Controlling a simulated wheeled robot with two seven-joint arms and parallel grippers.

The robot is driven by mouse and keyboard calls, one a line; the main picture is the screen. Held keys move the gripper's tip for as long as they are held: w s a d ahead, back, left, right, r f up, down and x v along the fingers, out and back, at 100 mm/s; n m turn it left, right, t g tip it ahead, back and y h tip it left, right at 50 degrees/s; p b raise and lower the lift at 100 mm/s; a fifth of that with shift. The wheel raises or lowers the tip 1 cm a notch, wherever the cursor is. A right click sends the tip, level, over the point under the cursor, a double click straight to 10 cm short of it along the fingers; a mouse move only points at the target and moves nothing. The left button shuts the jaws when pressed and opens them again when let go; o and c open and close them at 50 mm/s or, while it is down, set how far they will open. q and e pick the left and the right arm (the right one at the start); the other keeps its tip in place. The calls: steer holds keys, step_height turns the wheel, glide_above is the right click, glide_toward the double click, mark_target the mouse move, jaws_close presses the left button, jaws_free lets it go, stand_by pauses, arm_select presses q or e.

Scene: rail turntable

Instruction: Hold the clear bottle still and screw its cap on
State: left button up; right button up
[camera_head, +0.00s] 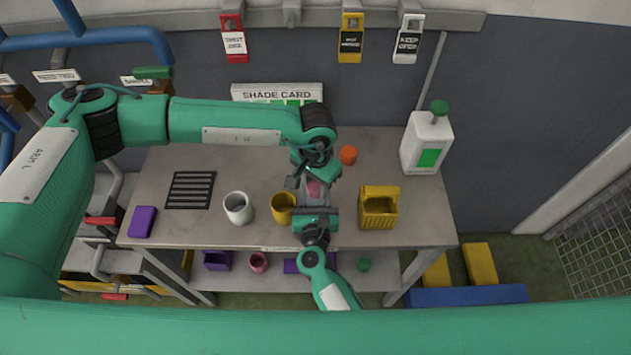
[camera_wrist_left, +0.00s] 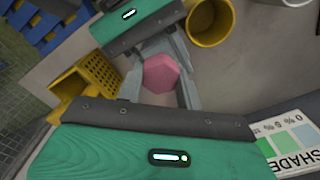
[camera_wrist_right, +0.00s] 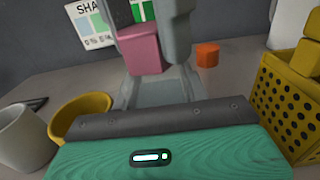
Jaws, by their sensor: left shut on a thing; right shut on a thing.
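The pink cap (camera_wrist_right: 142,52) is between the grey fingers of my left gripper (camera_head: 313,180), which is shut on it from above. In the left wrist view the cap (camera_wrist_left: 160,73) shows its faceted top between the fingertips. The clear bottle (camera_wrist_right: 155,92) stands on the table directly below the cap. My right gripper (camera_head: 316,212) is shut on the bottle from the front side; its bar hides the bottle's lower part in the right wrist view. The cap is at the bottle's top; I cannot tell whether its thread is engaged.
A yellow mug (camera_head: 282,208) stands close left of the bottle, with a white mug (camera_head: 238,208) beyond it. A yellow basket (camera_head: 380,222) is close on the right. An orange cylinder (camera_head: 348,155) and a white jug (camera_head: 427,150) stand behind. The table's left part holds a black grille (camera_head: 190,190).

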arm_select(q)
steer(key=m, duration=0.4)
steer(key=o, duration=1.2)
steer(key=shift+c, duration=0.2)
steer(key=shift+o, duration=0.5)
steer(key=shift+r, duration=0.1)
steer(key=shift+r, duration=1.95)
